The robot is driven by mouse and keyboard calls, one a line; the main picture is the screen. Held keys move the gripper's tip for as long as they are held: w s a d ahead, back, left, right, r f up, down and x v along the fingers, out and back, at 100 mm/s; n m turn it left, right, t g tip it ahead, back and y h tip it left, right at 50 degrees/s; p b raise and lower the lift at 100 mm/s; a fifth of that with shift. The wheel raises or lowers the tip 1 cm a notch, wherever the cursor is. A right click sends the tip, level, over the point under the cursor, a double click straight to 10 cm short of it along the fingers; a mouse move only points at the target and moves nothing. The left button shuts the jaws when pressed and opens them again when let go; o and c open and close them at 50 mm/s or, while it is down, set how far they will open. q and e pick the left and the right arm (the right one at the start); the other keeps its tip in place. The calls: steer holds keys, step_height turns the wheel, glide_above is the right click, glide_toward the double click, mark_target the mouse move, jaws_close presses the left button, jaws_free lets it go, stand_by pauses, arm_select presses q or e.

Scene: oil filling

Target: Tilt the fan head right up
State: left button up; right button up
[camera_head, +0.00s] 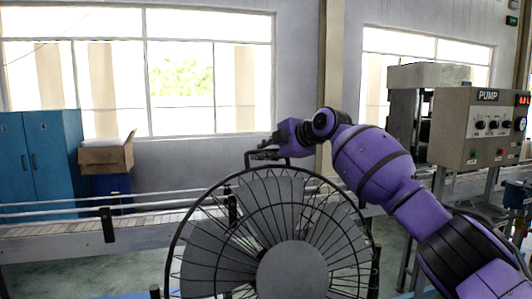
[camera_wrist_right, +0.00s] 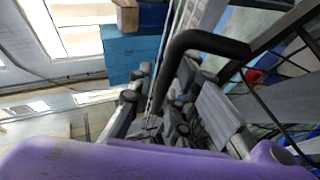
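The fan (camera_head: 292,270) stands at the lower middle of the head view, with a dark round wire cage and a grey hub facing me. A black handle (camera_head: 247,160) rises from the top of its cage. The handle also shows in the right wrist view as a thick bent bar (camera_wrist_right: 205,42). My right gripper (camera_head: 262,152) is at this handle, above the cage. In the wrist view its fingers (camera_wrist_right: 155,112) look spread apart, with the handle's bend close to them. Whether they touch it I cannot tell. My left gripper is in neither view.
A conveyor (camera_head: 90,240) runs behind the fan. A pump control box (camera_head: 485,130) stands at the right. Blue cabinets (camera_head: 38,160) and a cardboard box (camera_head: 106,156) are at the back left. Open floor shows left of the fan.

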steer(key=shift+o, duration=0.8)
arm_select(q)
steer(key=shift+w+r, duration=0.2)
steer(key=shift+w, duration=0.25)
arm_select(e)
steer(key=shift+f, duration=0.15)
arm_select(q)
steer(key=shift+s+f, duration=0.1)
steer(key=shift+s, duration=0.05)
arm_select(e)
steer(key=v, duration=1.2)
steer(key=shift+w, duration=0.1)
